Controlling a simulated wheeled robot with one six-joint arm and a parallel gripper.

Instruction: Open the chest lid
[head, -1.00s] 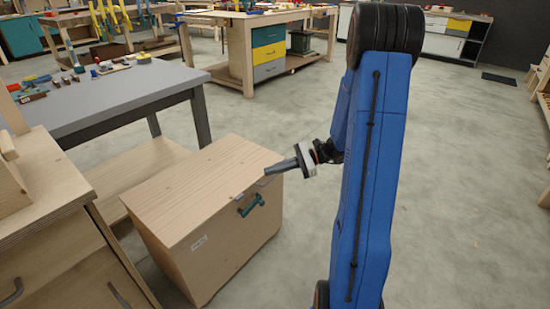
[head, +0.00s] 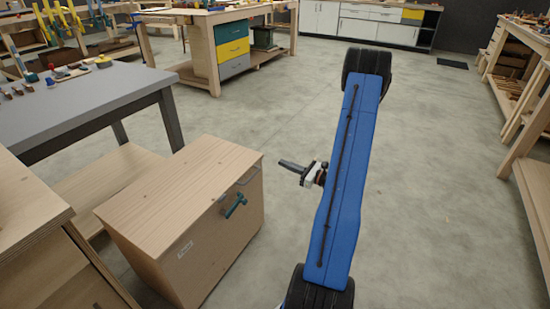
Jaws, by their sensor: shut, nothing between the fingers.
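The wooden chest (head: 180,205) stands on the floor left of centre in the head view. Its flat lid (head: 185,185) is closed. A teal handle (head: 236,205) is on the chest's front face, and a thin metal loop (head: 248,176) sits at the lid's front edge. A small label is on the front face at the left. My gripper (head: 284,163) is shut and empty. It appears to the right of the lid's front edge in the picture, apart from the chest, with its fingers pointing left. My blue arm stands upright to its right.
A grey table (head: 85,105) stands behind the chest, with a low wooden shelf beneath. A wooden cabinet (head: 30,230) is close at the left. Workbenches line the back and right side. The floor (head: 430,200) right of my arm is clear.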

